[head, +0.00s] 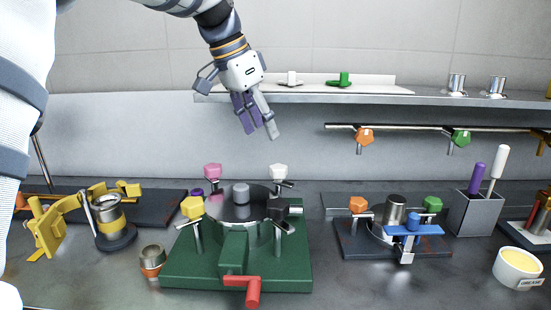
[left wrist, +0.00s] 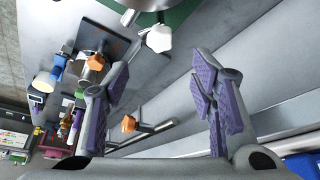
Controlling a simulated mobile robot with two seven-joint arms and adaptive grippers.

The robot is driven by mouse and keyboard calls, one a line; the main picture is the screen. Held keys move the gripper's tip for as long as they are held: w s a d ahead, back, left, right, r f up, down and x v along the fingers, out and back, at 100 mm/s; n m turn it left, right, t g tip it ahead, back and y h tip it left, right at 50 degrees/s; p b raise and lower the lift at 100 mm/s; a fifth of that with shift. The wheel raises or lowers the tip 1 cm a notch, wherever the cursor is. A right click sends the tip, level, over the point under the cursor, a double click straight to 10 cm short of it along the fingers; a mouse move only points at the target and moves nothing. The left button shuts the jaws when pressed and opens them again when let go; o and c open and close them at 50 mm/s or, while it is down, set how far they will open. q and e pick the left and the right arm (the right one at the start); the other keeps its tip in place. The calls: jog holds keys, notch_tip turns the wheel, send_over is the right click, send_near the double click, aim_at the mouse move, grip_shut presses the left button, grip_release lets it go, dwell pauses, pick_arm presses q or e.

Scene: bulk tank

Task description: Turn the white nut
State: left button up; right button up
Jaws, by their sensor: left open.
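The white nut (head: 278,171) sits on top of a bolt at the back right of the round metal lid (head: 240,210) on the green base (head: 290,278). It also shows in the left wrist view (left wrist: 159,38), at the top, beyond the fingertips. My left gripper (head: 258,130) is open and empty, above and a little left of the white nut, clear of it. Its spread purple-padded fingers (left wrist: 163,85) show in the left wrist view with nothing between them. A pink nut (head: 213,171), a yellow nut (head: 192,207) and a black nut (head: 285,207) stand around the lid. My right gripper is not in view.
A shelf (head: 310,97) runs behind my left gripper. A rail (head: 400,127) below it holds an orange nut (head: 365,135) and a green nut (head: 460,138). A smaller clamp fixture (head: 395,243) stands right of the green base. A red handle (head: 253,288) sticks out in front.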

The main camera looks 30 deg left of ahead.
aim_at(278, 167)
pick_arm(q)
jog(key=x, duration=1)
jog(key=shift+f, duration=0.2)
jog(key=c, duration=1.1)
